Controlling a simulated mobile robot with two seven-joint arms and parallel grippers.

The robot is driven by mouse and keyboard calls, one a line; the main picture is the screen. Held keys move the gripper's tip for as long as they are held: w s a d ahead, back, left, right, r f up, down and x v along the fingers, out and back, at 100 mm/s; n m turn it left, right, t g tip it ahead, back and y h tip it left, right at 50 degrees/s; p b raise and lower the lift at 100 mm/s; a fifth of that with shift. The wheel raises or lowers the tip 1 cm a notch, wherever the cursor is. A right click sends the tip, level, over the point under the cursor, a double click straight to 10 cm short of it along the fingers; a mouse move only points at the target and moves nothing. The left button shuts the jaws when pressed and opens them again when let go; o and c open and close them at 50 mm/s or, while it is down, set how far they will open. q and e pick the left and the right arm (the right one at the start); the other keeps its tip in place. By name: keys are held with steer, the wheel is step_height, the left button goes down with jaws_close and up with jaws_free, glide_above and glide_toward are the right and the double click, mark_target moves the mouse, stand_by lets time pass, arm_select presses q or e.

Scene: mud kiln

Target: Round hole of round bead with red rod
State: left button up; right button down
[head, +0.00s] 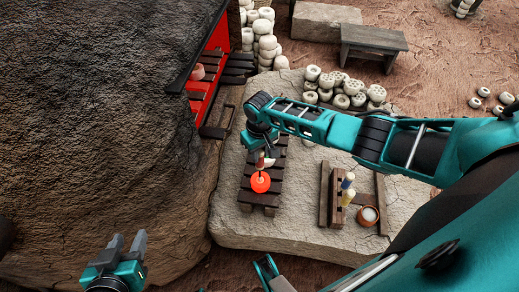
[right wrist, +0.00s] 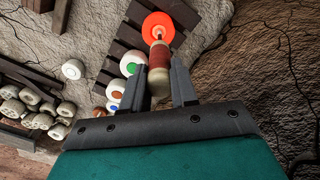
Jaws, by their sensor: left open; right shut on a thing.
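A glowing orange round bead (head: 260,183) lies on a dark slatted bench (head: 246,197); it also shows in the right wrist view (right wrist: 158,24). My right gripper (right wrist: 172,88) is shut on a tool with a red-wrapped handle (right wrist: 161,62) and a pale rounded wooden end. The red tool (head: 260,160) points down at the bead, its tip at the bead's middle. I cannot tell whether the tip is inside the hole or just above it. My left gripper (head: 128,243) is open and empty at the lower left, away from the bench.
White beads with coloured centres (right wrist: 133,62) lie beside the glowing bead. A wooden rack (head: 334,193) with upright tools and a round bowl (head: 368,215) stand to the right. The kiln's red opening (head: 207,80) is at the upper left. White beads (head: 345,92) are piled behind.

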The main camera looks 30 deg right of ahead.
steer(key=shift+s+p, duration=0.25)
steer(key=shift+p, duration=0.3)
steer(key=shift+s+d+p, duration=0.25)
steer(key=shift+p, duration=0.3)
stand_by(0.6)
steer(key=shift+d, duration=0.25)
stand_by(0.4)
steer(key=shift+w+d, duration=0.2)
steer(key=shift+w, duration=0.25)
stand_by(0.4)
steer(key=shift+w+a, duration=0.3)
steer(key=shift+a, duration=0.05)
stand_by(0.5)
steer(key=shift+s+a+p, duration=0.15)
steer(key=shift+a+p, duration=0.2)
steer(key=shift+p, duration=0.25)
steer(key=shift+s+p, duration=0.3)
steer(key=shift+p, duration=0.1)
stand_by(0.5)
steer(key=shift+s+d+p, duration=0.1)
steer(key=shift+s+p, duration=0.15)
steer(key=shift+p, duration=0.1)
stand_by(0.4)
steer(key=shift+d, duration=0.4)
